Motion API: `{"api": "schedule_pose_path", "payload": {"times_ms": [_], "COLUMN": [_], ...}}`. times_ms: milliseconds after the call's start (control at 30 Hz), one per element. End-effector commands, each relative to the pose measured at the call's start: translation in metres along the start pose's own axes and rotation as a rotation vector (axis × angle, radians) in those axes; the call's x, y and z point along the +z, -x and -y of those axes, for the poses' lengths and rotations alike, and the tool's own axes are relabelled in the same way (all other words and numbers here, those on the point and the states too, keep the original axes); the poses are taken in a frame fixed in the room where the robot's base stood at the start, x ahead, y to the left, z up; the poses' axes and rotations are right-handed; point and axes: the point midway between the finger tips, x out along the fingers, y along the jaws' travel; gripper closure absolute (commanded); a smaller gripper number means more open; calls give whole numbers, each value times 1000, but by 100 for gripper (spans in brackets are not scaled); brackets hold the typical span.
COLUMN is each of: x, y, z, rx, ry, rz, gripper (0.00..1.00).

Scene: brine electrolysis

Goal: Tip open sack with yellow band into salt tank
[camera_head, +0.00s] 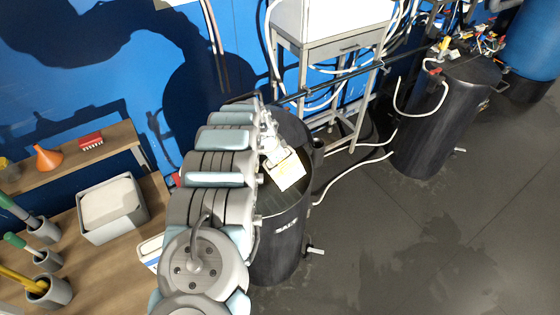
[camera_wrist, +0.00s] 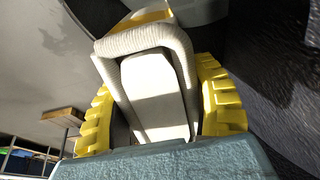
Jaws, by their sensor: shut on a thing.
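A pale sack (camera_head: 287,170) is in my gripper (camera_head: 272,150), tilted over the open mouth of the black salt tank (camera_head: 278,240), which bears white "SALT" lettering. In the wrist view the ribbed yellow fingers of my gripper (camera_wrist: 160,100) are shut on either side of the sack (camera_wrist: 143,42). The sack's thick rolled edge frames a smooth whitish area. A yellow band (camera_wrist: 150,15) shows at the top of the picture. I cannot tell whether salt is flowing out. My arm hides part of the tank's left side.
A wooden bench (camera_head: 110,240) with a grey bin (camera_head: 112,208) and several tool pots stands at left. A shelf (camera_head: 75,160) holds an orange funnel (camera_head: 47,157). A metal stand (camera_head: 335,45) is behind the tank. Another black tank (camera_head: 435,110) stands right; hoses cross the floor.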

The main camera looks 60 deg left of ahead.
Motion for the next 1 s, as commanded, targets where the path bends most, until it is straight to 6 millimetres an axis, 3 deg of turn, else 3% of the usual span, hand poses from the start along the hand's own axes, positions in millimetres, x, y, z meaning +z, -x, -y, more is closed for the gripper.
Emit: {"api": "schedule_pose_path", "payload": {"times_ms": [1000], "x": [-3], "y": [0], "z": [2], "rx": [-2], "ry": [3], "rz": [-155], "gripper": [82]}}
